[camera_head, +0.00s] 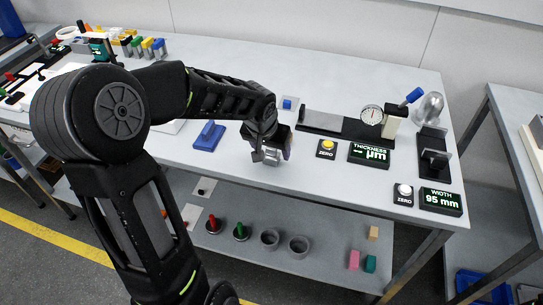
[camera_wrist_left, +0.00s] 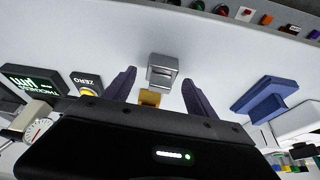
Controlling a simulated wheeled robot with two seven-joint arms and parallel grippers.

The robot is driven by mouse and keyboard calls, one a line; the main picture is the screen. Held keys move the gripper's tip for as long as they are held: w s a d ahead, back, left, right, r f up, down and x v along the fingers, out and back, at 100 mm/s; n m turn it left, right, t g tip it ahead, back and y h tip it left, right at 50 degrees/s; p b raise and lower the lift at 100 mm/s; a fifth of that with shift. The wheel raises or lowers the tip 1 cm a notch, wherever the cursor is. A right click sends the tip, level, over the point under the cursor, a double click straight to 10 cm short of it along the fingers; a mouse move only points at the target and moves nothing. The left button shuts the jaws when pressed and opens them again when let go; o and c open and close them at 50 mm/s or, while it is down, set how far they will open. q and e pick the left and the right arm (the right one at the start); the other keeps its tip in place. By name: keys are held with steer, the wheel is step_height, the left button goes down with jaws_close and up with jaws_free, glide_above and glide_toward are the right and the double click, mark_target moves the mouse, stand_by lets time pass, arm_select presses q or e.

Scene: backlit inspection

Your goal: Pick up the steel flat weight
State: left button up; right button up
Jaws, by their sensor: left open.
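The steel flat weight (camera_wrist_left: 162,73), a small grey metal block with a recessed face, lies on the pale bench top in the left wrist view. My left gripper (camera_wrist_left: 158,80) is open, with its two dark purple fingers on either side of the near part of the weight and visible gaps between. In the head view my left gripper (camera_head: 272,152) is low over the front of the bench. It largely hides the weight there, and I cannot tell finger from block clearly. A small yellow piece (camera_wrist_left: 150,98) shows between the fingers, close to my palm. My right gripper is out of view.
A blue block with a handle (camera_head: 208,136) stands left of the gripper. To the right are a ZERO button (camera_head: 326,148), the thickness display (camera_head: 369,153), a dial gauge (camera_head: 371,115) and the width display (camera_head: 440,201). The bench's front edge is close. A lower shelf holds small parts.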

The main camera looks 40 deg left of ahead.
arm_select(q)
jaws_close()
stand_by(0.7)
